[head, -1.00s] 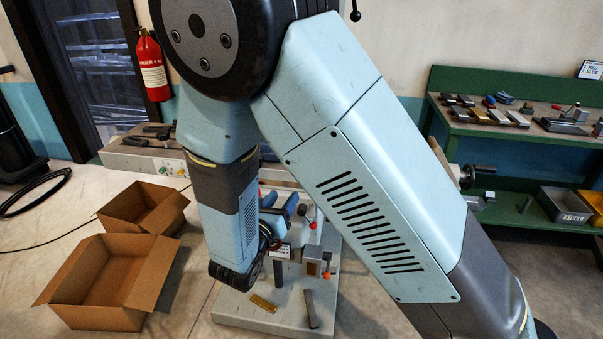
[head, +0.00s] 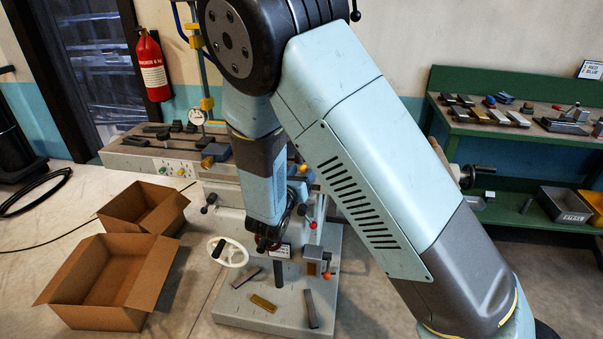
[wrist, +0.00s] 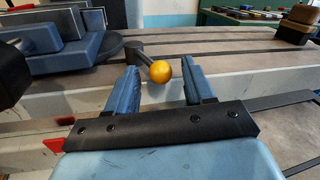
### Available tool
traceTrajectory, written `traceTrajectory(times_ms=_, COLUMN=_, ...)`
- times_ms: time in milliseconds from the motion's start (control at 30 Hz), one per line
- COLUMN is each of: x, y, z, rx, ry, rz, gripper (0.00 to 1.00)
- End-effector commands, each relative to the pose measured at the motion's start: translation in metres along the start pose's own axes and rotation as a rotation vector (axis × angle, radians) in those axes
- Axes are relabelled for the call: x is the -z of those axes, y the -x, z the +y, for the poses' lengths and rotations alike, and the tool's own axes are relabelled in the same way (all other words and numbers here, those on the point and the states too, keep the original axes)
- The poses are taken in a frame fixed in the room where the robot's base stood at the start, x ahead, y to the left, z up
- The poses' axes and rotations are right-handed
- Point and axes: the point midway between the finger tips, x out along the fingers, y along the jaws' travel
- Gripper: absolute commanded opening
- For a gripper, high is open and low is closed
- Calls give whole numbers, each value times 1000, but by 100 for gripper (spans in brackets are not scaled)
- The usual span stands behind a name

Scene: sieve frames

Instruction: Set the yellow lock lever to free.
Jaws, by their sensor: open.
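The yellow lock lever shows in the wrist view as a yellow ball knob (wrist: 161,71) on a short dark arm (wrist: 145,54), which reaches from a dark round part at the machine's table edge. My gripper (wrist: 159,80) is open, with its two blue fingers on either side of the knob and gaps visible on both sides. The knob appears near the fingertips; I cannot tell how deep it sits between them. In the head view my arm (head: 262,170) covers the lever area, and the lever cannot be made out for certain.
A grey slotted machine table (wrist: 235,42) lies beyond the fingers, with a blue vise-like block (wrist: 60,45) at left. In the head view are a white handwheel (head: 228,252), loose metal pieces on the machine base (head: 240,318), cardboard boxes (head: 105,318) at left and a green bench (head: 470,128) at right.

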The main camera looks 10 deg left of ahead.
Motion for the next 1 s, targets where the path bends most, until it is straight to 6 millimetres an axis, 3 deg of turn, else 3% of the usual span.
traceTrajectory(times_ms=267, x=0, y=-1, z=0, rx=0, ry=0, rz=0, gripper=52)
traceTrajectory(times_ms=800, x=0, y=-1, z=0, rx=1, ry=0, rz=0, gripper=2)
traceTrajectory(times_ms=1000, x=0, y=-1, z=0, rx=1, ry=0, rz=0, gripper=0)
